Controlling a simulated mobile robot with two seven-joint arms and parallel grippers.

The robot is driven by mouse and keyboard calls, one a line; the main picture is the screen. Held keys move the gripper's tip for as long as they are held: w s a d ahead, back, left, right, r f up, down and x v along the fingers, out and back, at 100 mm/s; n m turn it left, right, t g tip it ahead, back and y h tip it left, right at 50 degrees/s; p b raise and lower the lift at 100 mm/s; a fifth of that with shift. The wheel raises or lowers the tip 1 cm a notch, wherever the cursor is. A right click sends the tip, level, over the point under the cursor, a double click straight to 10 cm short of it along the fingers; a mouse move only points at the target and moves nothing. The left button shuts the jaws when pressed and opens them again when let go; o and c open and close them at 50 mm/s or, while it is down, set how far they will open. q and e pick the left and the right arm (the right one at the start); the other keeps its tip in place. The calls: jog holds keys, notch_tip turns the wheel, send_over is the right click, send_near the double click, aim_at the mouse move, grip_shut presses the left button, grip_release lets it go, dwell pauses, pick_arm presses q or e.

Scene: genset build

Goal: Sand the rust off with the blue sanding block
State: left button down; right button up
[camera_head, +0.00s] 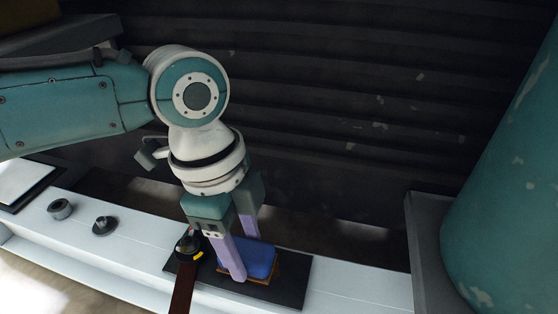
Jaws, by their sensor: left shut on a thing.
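The blue sanding block (262,259) lies flat over a brown, rust-coloured piece (259,282) on a dark mat (288,291). My left gripper (240,250) reaches down from above with its two purple fingers on either side of the block, shut on it. The near finger covers the block's left end. Most of the brown piece is hidden under the block, so I cannot tell how much rust is on it. My right gripper is not in view.
A grey ring (60,209) and a dark round part (104,225) sit on the white ledge (350,287). A dark ribbed wall (330,110) rises behind.

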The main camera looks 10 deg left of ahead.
pick_arm(q)
jog(key=shift+a, duration=0.1)
jog(key=shift+f+b, duration=0.45)
jog(key=shift+f, duration=0.1)
dwell(0.6)
